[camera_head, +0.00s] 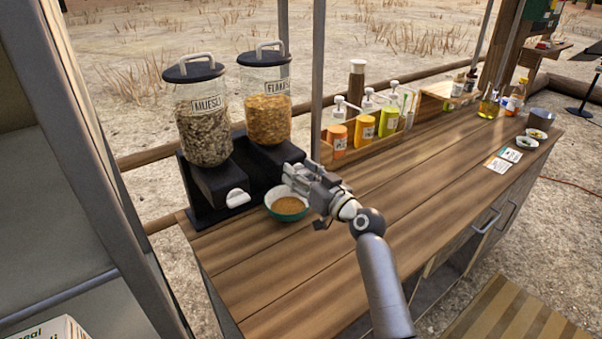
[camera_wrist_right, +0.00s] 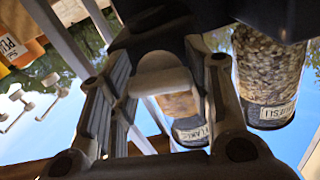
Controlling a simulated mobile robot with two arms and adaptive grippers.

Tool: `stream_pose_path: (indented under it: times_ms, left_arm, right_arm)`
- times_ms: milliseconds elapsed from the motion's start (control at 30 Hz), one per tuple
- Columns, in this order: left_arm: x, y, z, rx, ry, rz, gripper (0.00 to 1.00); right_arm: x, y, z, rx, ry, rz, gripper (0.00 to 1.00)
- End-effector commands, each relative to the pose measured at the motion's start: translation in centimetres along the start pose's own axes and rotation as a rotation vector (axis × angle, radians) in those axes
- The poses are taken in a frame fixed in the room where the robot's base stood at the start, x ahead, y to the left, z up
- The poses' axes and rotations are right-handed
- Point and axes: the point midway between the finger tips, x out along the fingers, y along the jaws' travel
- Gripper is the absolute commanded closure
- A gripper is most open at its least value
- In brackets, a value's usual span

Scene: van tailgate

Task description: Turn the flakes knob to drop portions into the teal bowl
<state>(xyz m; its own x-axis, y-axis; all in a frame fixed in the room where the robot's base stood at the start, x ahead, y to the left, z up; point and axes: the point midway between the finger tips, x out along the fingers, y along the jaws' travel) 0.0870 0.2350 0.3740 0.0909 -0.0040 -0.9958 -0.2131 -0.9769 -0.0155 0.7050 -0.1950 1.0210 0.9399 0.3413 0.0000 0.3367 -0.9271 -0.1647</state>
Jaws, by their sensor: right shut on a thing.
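The flakes dispenser (camera_head: 267,112) stands on a black base at the counter's far left, holding orange-brown flakes under a dark lid. My right gripper (camera_head: 294,178) is at the front of its base, shut on the flakes knob. In the right wrist view the light knob (camera_wrist_right: 163,78) sits between the two fingers; the gripper hides it in the head view. The teal bowl (camera_head: 290,217) stands on the counter below the gripper, with brown flakes in it. My left gripper is not in view.
The muesli dispenser (camera_head: 204,112) stands left of the flakes one, its white knob (camera_head: 237,198) free. A wooden rack (camera_head: 340,160) of pump bottles lies to the right. Oil bottles (camera_head: 487,104) and small dishes are at the far right. The middle of the counter (camera_head: 400,170) is clear.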

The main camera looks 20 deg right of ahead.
Motion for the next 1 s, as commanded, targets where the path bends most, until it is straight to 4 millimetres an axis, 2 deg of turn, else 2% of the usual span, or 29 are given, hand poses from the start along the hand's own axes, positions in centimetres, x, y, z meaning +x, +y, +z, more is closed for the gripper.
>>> stream_pose_path:
  times_ms: [1000]
  left_arm:
    - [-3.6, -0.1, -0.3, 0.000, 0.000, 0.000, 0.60]
  right_arm:
    - [0.0, 0.0, -0.1, 0.953, -0.003, 0.002, 0.78]
